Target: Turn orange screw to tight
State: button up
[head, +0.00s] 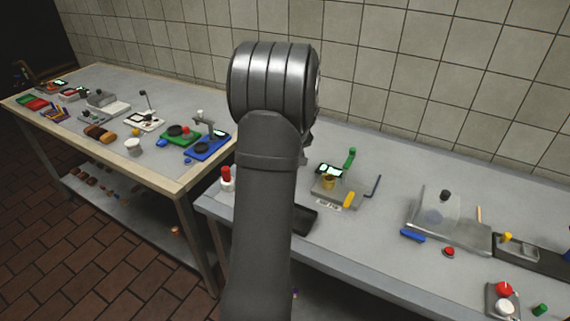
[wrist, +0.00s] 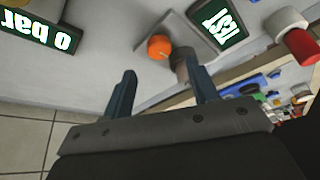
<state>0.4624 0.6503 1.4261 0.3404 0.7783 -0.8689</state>
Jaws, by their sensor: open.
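The orange screw (wrist: 158,47) shows in the wrist view as a small round orange knob on a grey surface. My gripper (wrist: 160,74) is open in the wrist view. Its two dark blue-grey fingers are apart and point towards the screw, which lies just beyond the fingertips and between their lines. Nothing is held between the fingers. A brownish-grey cylinder (wrist: 181,62) stands close beside the screw, near the right finger. In the head view my arm hides the gripper, and I cannot make out the orange screw there.
A small display (wrist: 226,22) is near the screw, and a "0 bar" display (wrist: 38,30) is at the left. A red-and-white cylinder (wrist: 300,46) is at the right. In the head view, a device with a green handle (head: 350,158) stands right of my arm.

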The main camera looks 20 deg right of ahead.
jog(key=x, duration=0.5)
jog(key=shift+w+f, duration=0.1)
jog(key=shift+f, duration=0.15)
jog(key=c, duration=1)
jog(key=shift+a+m+h, duration=0.15)
jog(key=shift+m+h, duration=0.45)
jog(key=shift+m, duration=0.9)
jog(key=o, duration=1)
